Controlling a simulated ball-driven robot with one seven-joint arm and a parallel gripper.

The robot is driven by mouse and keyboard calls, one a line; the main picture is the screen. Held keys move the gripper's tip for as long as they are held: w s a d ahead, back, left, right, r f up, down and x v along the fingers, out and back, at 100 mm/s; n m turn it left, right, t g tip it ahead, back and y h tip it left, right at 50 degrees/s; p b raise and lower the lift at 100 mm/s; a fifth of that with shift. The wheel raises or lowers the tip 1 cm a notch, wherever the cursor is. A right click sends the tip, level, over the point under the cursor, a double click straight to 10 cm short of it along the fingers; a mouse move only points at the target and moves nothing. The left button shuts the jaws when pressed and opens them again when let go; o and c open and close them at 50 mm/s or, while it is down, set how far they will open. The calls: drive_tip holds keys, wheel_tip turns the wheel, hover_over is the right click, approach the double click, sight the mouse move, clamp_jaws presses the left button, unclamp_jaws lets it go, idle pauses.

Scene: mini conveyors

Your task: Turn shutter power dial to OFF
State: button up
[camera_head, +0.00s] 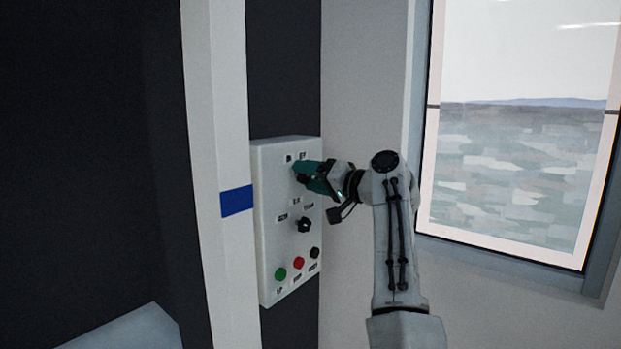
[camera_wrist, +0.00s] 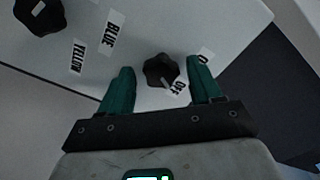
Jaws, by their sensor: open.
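The shutter power dial (camera_wrist: 160,70) is a black lobed knob on the white control box (camera_head: 266,240). In the wrist view it sits between the two teal fingers of my gripper (camera_wrist: 161,66), with a visible gap on each side. A light mark shows at its lower right edge, close to the OFF label (camera_wrist: 180,87). A second label by the right finger is partly hidden. In the head view my gripper (camera_head: 301,176) is at the top of the box and its fingers hide most of this dial. The gripper is open.
A second black dial (camera_head: 304,225) is lower on the box; it also shows in the wrist view (camera_wrist: 40,15), near BLUE and YELLOW labels. Green (camera_head: 280,273), red (camera_head: 298,263) and black (camera_head: 314,252) buttons are below. A white post (camera_head: 212,190) stands left; a window is right.

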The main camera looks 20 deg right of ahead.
drive_tip(key=shift+s, duration=0.1)
drive_tip(key=b+v, duration=0.3)
drive_tip(key=v, duration=0.7)
drive_tip(key=shift+s+d+b, duration=0.2)
drive_tip(key=shift+s+b, duration=0.05)
drive_tip(key=shift+b, duration=0.1)
drive_tip(key=s+f+g+h, duration=0.1)
drive_tip(key=s+f+h, duration=0.1)
drive_tip(key=f, duration=0.9)
drive_tip(key=s+f+g+h, duration=0.2)
drive_tip(key=s+f, duration=0.1)
drive_tip(key=f, duration=0.7)
drive_tip(key=s+d+f+n+g+h, duration=0.1)
drive_tip(key=s+f+g+h, duration=0.3)
drive_tip(key=s+f, duration=2.4)
drive_tip(key=f+g, duration=0.1)
drive_tip(key=g, duration=0.2)
drive_tip(key=shift+d+f+h, duration=0.15)
drive_tip(key=shift+f+h, duration=0.05)
drive_tip(key=shift+h, duration=0.2)
drive_tip(key=s+f+g, duration=0.1)
drive_tip(key=s, duration=0.5)
drive_tip(key=s+f+g+h, duration=0.1)
drive_tip(key=s, duration=0.5)
drive_tip(key=s+f+n+g+h, duration=0.1)
drive_tip(key=s+f, duration=0.1)
drive_tip(key=s, duration=0.4)
drive_tip(key=shift+s+g, duration=0.3)
drive_tip(key=shift+s, duration=0.05)
